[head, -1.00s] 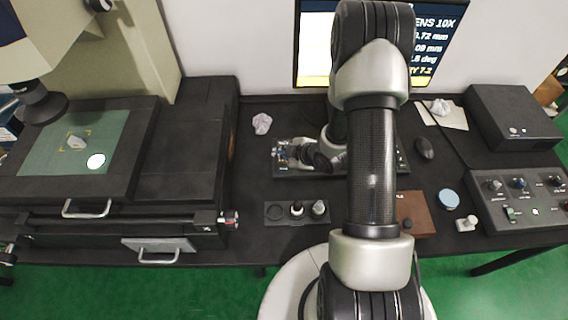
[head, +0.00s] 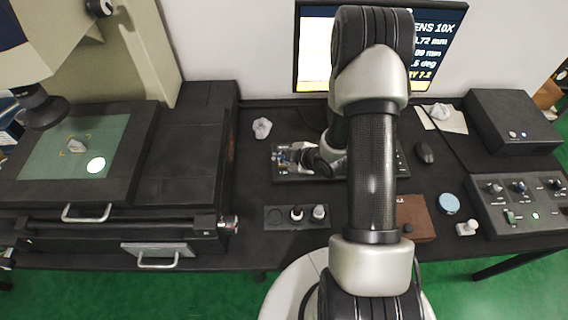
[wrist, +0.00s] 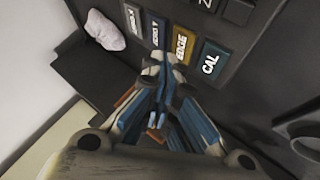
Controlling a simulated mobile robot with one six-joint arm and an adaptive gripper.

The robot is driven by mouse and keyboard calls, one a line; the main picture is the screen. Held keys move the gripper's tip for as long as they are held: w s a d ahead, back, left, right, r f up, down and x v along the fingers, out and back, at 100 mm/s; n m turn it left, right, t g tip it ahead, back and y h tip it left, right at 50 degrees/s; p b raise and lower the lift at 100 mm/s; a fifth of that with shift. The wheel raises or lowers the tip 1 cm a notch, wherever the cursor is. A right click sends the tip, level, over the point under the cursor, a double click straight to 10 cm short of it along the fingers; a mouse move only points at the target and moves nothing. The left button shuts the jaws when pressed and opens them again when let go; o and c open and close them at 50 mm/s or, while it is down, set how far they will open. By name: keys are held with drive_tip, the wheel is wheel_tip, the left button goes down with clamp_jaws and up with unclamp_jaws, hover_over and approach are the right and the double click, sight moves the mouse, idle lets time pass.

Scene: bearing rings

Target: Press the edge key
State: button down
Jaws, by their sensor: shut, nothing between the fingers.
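The keypad (head: 283,176) lies flat on the dark bench at the back, partly hidden by my arm. In the wrist view the orange-brown EDGE key (wrist: 183,46) stands in a row between the ZERO Y key (wrist: 158,32) and the blue CAL key (wrist: 211,60). My gripper (wrist: 158,66) is shut and empty, with its blue fingertips just short of the EDGE key's lower left side. I cannot tell whether they touch the panel. In the head view my gripper (head: 290,156) is over the left end of the keypad.
A crumpled white piece (head: 262,128) lies left of the keypad. A small black tray (head: 277,224) with round parts is in front. A monitor (head: 445,60) stands behind. A brown box (head: 415,220) and a control box (head: 515,205) are on the right.

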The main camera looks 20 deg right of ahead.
sight(282, 166)
idle(0.4)
drive_tip(key=shift+f+b, duration=0.45)
drive_tip(key=shift+b, duration=0.05)
drive_tip(key=shift+f, duration=0.3)
idle(0.5)
drive_tip(key=shift+r+p, duration=0.35)
drive_tip(key=shift+r, duration=0.4)
drive_tip(key=shift+r+p, duration=1.75)
drive_tip(key=shift+r, duration=0.75)
